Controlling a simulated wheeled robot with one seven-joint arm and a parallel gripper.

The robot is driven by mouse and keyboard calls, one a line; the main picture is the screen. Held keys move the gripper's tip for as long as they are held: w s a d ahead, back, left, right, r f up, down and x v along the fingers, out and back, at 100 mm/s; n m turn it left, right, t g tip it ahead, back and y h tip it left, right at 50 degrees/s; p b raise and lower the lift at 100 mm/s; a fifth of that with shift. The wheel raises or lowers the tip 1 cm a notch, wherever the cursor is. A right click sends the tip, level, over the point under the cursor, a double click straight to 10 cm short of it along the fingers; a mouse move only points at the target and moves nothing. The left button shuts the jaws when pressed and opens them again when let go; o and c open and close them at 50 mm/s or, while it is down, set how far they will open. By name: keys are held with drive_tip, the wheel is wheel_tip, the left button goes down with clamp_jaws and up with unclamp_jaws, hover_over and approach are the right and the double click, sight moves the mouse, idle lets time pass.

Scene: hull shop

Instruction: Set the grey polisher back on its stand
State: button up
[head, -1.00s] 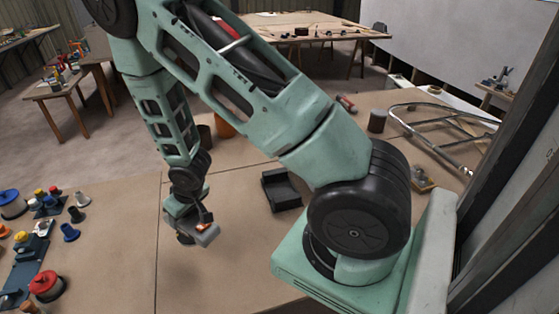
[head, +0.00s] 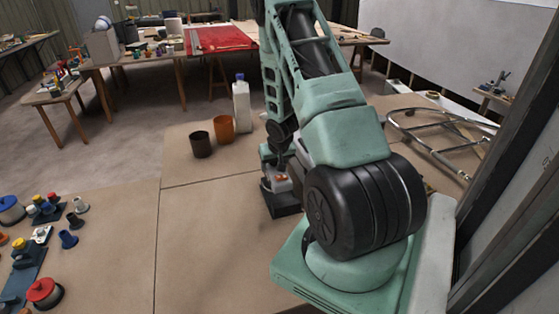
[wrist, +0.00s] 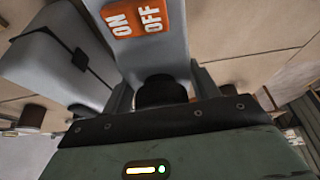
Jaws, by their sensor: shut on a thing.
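The grey polisher (head: 281,184) with an orange switch is in my gripper (head: 276,165), right over the black stand (head: 287,210). In the wrist view the polisher's grey body (wrist: 160,45) and its ON/OFF switch fill the top centre. My gripper (wrist: 162,92) is shut on the polisher's dark neck there. The stand is a low black tray on the bench, partly hidden by the polisher and my arm. I cannot tell whether the polisher touches it.
A white bottle (head: 241,108), an orange cup (head: 224,129) and a dark cup (head: 201,145) stand behind and left of the stand. A metal tube frame (head: 440,135) lies at the right. The bench left of the stand is clear; small coloured parts sit farther left.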

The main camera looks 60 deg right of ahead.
drive_tip(key=shift+s+d, duration=0.6)
drive_tip(key=shift+d, duration=0.1)
drive_tip(key=shift+f, duration=0.1)
drive_tip(key=shift+f+b, duration=2.4)
drive_tip(key=shift+f, duration=0.3)
drive_tip(key=shift+f+b, duration=0.35)
drive_tip(key=shift+f, duration=0.25)
drive_tip(key=o, duration=0.8)
drive_tip(key=shift+o, duration=0.2)
drive_tip(key=shift+s, duration=0.1)
drive_tip(key=shift+a, duration=0.1)
drive_tip(key=shift+p+v, duration=3.65)
drive_tip(key=shift+v, duration=1.9)
